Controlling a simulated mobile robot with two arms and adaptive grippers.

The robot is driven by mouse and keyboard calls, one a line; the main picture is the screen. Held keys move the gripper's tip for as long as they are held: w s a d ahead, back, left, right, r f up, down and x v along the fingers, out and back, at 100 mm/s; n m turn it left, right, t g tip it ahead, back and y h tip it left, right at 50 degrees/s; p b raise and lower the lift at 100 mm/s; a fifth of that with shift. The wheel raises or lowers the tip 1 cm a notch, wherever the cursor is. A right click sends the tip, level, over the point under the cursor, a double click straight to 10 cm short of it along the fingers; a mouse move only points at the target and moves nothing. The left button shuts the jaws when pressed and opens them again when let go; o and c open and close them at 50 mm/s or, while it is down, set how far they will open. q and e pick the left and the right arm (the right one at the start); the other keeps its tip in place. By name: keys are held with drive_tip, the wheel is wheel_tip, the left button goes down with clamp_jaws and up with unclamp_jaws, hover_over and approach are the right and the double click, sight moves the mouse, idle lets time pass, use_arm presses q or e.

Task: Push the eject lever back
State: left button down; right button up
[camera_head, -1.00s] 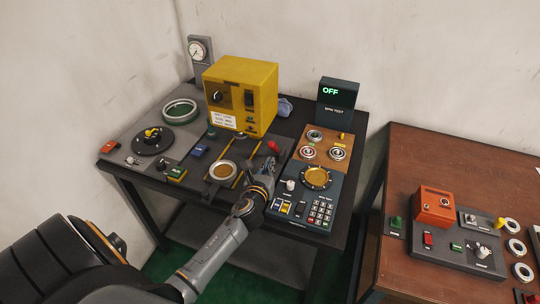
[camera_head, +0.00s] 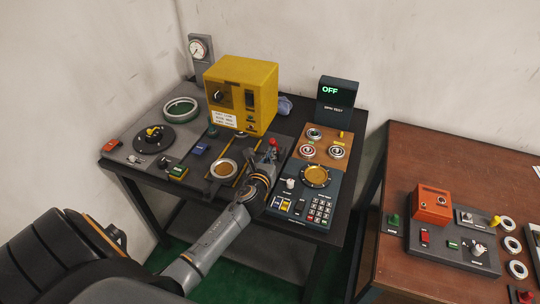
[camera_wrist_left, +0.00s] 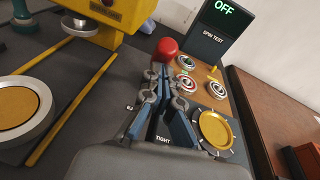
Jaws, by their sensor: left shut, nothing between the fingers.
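The eject lever shows as a red knob (camera_head: 272,143) at the right side of the dark panel in front of the yellow machine (camera_head: 241,92). In the left wrist view the red knob (camera_wrist_left: 166,48) is just beyond the fingertips. My left gripper (camera_head: 268,157) is shut and empty, with its tips right at the near side of the lever. The gripper in the left wrist view (camera_wrist_left: 159,76) hides the lever's shaft and base. I cannot tell whether the tips touch it. My right gripper is not in view.
Right of the lever are a brown panel (camera_head: 325,152) with round targets and a dark keypad panel (camera_head: 300,205) with a gold dial. A ring holder (camera_head: 223,169) and yellow rails lie to the left. A screen (camera_head: 338,98) reading OFF stands behind. A brown table (camera_head: 455,165) stands at right.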

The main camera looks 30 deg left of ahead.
use_arm(q)
drive_tip(key=shift+w+a+r+p, duration=0.1)
drive_tip(key=shift+w+r+p, duration=0.4)
drive_tip(key=shift+r, duration=0.25)
drive_tip(key=w, duration=0.1)
drive_tip(key=w+r+p, duration=0.1)
drive_tip(key=w+a+r+p, duration=0.1)
drive_tip(key=shift+w+r, duration=0.25)
drive_tip(key=shift+w, duration=0.15)
drive_tip(key=w, duration=0.3)
drive_tip(key=shift+w+a+r, duration=0.1)
drive_tip(key=shift+a+r, duration=0.3)
drive_tip(key=shift+w+r, duration=0.1)
drive_tip(key=shift+r, duration=0.05)
